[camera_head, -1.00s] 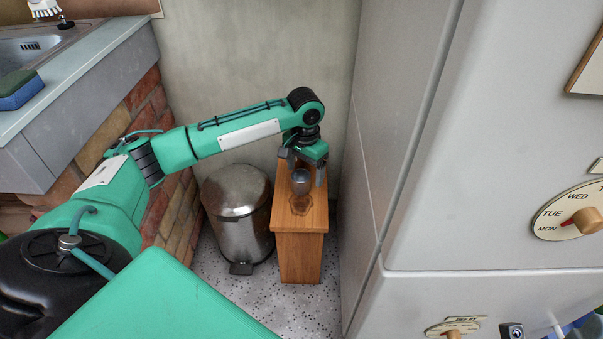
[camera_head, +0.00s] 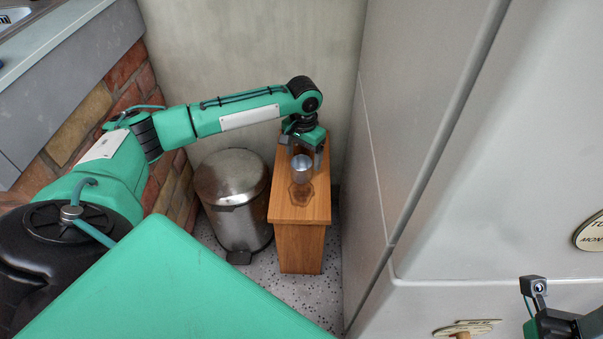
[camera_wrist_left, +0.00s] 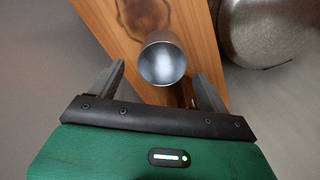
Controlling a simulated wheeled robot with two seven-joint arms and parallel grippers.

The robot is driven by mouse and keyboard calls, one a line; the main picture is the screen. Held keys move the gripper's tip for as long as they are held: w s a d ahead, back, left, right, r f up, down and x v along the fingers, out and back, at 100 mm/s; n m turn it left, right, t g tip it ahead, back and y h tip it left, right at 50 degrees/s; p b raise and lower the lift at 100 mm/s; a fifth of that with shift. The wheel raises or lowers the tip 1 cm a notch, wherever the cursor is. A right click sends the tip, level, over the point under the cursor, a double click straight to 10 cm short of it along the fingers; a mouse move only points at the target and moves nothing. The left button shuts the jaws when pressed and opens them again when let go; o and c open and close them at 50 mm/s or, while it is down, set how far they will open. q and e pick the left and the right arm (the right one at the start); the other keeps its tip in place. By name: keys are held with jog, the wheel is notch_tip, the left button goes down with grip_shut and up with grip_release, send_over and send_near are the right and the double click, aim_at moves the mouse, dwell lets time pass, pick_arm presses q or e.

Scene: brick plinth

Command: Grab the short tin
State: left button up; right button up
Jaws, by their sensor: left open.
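The short tin (camera_head: 302,168) is a small grey metal cylinder standing on the wooden stand in the head view.
The narrow wooden stand (camera_head: 300,212) has a dark knot on its top. A metal pedal bin (camera_head: 233,195) stands close on its left. A large pale cabinet (camera_head: 440,190) rises on the right. A brick-sided counter (camera_head: 75,125) is at left.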

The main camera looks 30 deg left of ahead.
aim_at(301, 167)
pick_arm(q)
jog(key=f+b, duration=0.2)
jog(key=f, duration=0.1)
jog(key=f+b, duration=0.1)
jog(key=f, duration=0.1)
jog(key=shift+s+a+f, duration=0.1)
jog(key=shift+s+a, duration=0.05)
jog(key=shift+s, duration=0.1)
jog(key=c, duration=1.1)
jog(key=shift+o, duration=0.2)
